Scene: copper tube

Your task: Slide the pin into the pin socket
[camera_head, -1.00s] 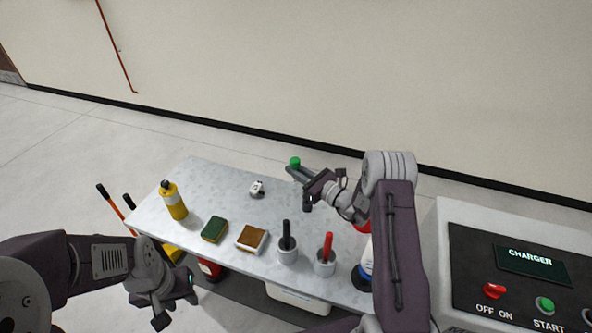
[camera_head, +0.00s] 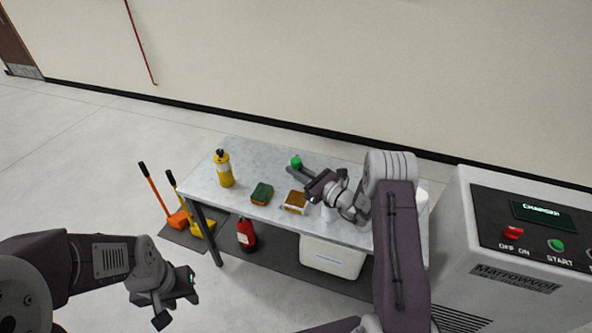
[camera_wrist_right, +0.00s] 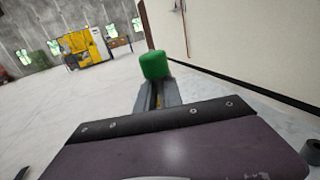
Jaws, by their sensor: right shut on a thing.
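A green-topped piece (camera_head: 296,161), which looks like the pin, is at the fingertips of my right gripper (camera_head: 295,171), above the table. In the right wrist view the green top (camera_wrist_right: 154,65) stands up at the end of the jaws (camera_wrist_right: 155,95), which are shut on it; a little yellow shows between them. The part of it below the jaws is hidden. I cannot make out the pin socket; my right gripper and arm cover part of the tabletop. My left gripper (camera_head: 188,284) is empty, low at the left and apart from the table; its jaw opening is unclear.
The grey table (camera_head: 232,152) holds a yellow bottle (camera_head: 224,170), a green sponge (camera_head: 262,194) and a brown-topped block (camera_head: 295,202). A charger cabinet (camera_head: 540,235) stands at the right. A red container (camera_head: 246,235) and white bin (camera_head: 333,258) are under the table.

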